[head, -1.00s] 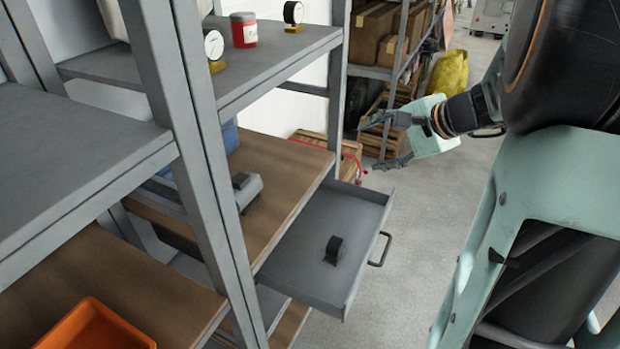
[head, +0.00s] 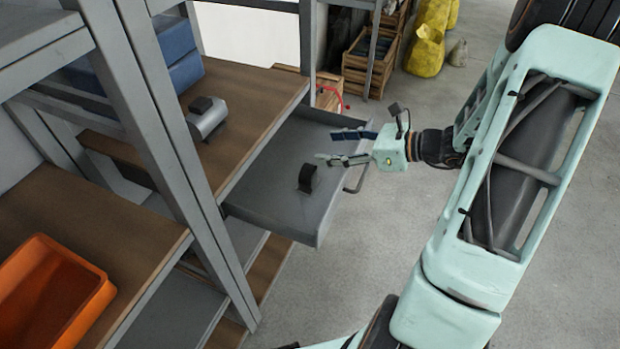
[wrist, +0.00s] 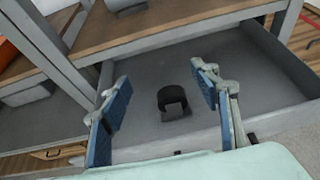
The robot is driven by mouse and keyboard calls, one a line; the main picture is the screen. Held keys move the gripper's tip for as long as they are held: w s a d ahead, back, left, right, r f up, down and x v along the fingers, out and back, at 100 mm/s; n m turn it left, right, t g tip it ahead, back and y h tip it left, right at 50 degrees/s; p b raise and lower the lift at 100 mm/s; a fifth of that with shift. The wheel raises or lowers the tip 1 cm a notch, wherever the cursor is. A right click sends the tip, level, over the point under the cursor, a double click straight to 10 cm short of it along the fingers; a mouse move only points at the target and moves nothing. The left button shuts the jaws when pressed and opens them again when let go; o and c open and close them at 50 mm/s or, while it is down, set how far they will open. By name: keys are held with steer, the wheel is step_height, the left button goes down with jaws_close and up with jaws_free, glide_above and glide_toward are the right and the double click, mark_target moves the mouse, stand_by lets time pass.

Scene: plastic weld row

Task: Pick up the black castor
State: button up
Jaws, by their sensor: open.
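The black castor (head: 307,178) stands in the open grey drawer (head: 250,200), on the drawer's floor, toward its front right part. In the wrist view the castor (wrist: 173,101) shows between my two fingers, farther off than the fingertips. My gripper (head: 343,147) is open and empty, over the drawer's right side, above and apart from the castor. In the wrist view its blue-padded fingers (wrist: 162,82) are spread wide on either side of the castor. Nothing hides the castor.
The drawer has low walls and a front handle (head: 358,178). A grey shelf post (head: 165,110) stands left of it. A wooden shelf (head: 250,95) above holds a grey device (head: 207,118). An orange bin (head: 50,290) sits lower left.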

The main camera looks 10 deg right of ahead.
steer(key=b, duration=0.1)
glide_toward(311, 168)
steer(key=x, duration=0.3)
steer(key=shift+w+a+f, duration=0.15)
steer(key=shift+w+a, duration=0.05)
steer(key=shift+a, duration=0.05)
steer(key=x, duration=0.7)
steer(key=shift+w+a+f+b, duration=0.1)
steer(key=shift+w+a+b, duration=0.1)
steer(key=shift+b, duration=0.15)
steer(key=shift+s, duration=0.1)
jaws_close()
